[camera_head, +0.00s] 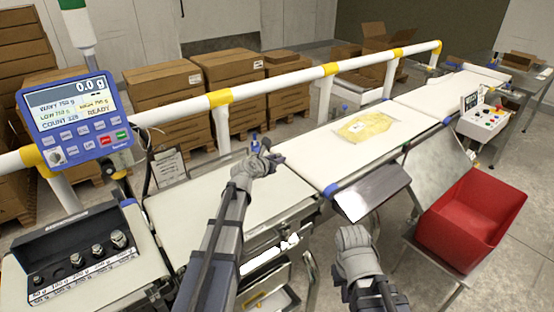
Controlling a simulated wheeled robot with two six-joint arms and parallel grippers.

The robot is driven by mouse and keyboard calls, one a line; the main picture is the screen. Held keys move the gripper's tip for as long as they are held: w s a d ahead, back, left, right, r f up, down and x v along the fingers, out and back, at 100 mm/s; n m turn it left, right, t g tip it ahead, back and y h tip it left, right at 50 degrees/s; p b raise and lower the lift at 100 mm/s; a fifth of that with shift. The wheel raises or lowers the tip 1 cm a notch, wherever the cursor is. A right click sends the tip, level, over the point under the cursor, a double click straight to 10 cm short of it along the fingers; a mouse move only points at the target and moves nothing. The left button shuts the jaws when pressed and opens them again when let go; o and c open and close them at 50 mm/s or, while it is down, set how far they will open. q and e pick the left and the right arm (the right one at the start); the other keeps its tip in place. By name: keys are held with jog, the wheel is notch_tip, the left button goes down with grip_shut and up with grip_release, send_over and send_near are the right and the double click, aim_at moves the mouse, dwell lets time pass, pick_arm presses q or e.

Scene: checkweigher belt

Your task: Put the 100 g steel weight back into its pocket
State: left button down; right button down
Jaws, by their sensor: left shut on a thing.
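The black weight box (45,243) stands at the lower left with a labelled front strip. Several steel weights stand in its row, among them a small one (38,281) at the left end and the largest (119,239) at the right end. Between the small one and the weight (77,260) to its right is a gap with no weight showing. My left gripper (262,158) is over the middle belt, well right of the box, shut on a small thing. The fingers mostly hide it; I take it for the 100 g steel weight. My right gripper (353,242) is in front of the belt; its jaw opening is unclear.
The scale display (76,118) reads 0.0 g and stands behind the box. A white guard rail (280,81) runs behind the belts. A yellow bag (364,126) lies on the right belt (320,150). A red bin (470,220) is at the right.

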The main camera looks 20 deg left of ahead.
notch_tip(320, 180, up, 3)
jog(key=p, duration=0.3)
jog(key=shift+s, duration=0.1)
dwell(0.3)
